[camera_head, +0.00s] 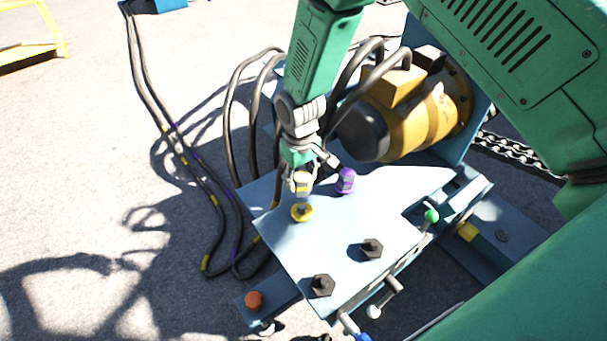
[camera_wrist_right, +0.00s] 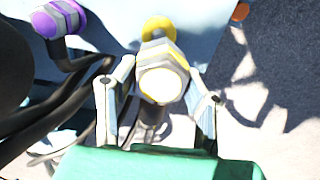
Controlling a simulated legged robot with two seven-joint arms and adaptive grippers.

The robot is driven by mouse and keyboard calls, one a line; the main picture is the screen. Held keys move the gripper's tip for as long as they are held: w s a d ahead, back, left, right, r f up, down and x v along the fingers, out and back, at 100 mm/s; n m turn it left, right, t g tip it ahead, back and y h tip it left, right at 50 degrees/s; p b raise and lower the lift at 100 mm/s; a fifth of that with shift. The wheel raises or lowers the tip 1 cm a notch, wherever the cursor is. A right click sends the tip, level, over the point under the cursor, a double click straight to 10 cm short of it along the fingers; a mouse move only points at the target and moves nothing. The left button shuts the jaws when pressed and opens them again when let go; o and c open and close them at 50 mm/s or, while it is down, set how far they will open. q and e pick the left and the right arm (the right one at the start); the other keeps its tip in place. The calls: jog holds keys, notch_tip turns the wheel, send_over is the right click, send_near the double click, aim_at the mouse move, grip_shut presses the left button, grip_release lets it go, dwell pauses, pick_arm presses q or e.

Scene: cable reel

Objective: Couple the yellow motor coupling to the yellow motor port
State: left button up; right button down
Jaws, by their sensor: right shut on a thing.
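My right gripper (camera_head: 306,166) is shut on the yellow motor coupling (camera_head: 300,185), a silver hex body with a yellow band. It holds the coupling just above the yellow motor port (camera_head: 302,213) on the pale blue plate (camera_head: 330,240). In the wrist view the coupling (camera_wrist_right: 162,78) sits between the two fingers, with its round end facing the camera. The yellow port (camera_wrist_right: 158,27) shows just beyond it. The coupling partly covers the port, so I cannot tell whether they touch. My left gripper is not in view.
A purple coupling (camera_head: 345,181) stands on the plate to the right of the yellow port. Two dark hex fittings (camera_head: 372,248) and a green-knobbed lever (camera_head: 431,215) are nearer the front.

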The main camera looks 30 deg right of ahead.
aim_at(301, 206)
jog(key=shift+w+d+f, duration=0.1)
jog(key=shift+w+d, duration=0.1)
jog(key=shift+w, duration=0.1)
jog(key=shift+f, duration=0.15)
notch_tip(301, 206, down, 7)
jog(key=b, duration=0.7)
jog(key=shift+a, duration=0.1)
jog(key=shift+f, duration=0.7)
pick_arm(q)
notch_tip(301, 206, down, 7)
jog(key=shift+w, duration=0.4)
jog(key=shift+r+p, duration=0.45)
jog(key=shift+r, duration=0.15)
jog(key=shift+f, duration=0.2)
pick_arm(e)
jog(key=shift+s+f, duration=0.1)
jog(key=shift+f, duration=0.25)
jog(key=c, duration=0.8)
grip_release()
jog(key=shift+c, duration=0.2)
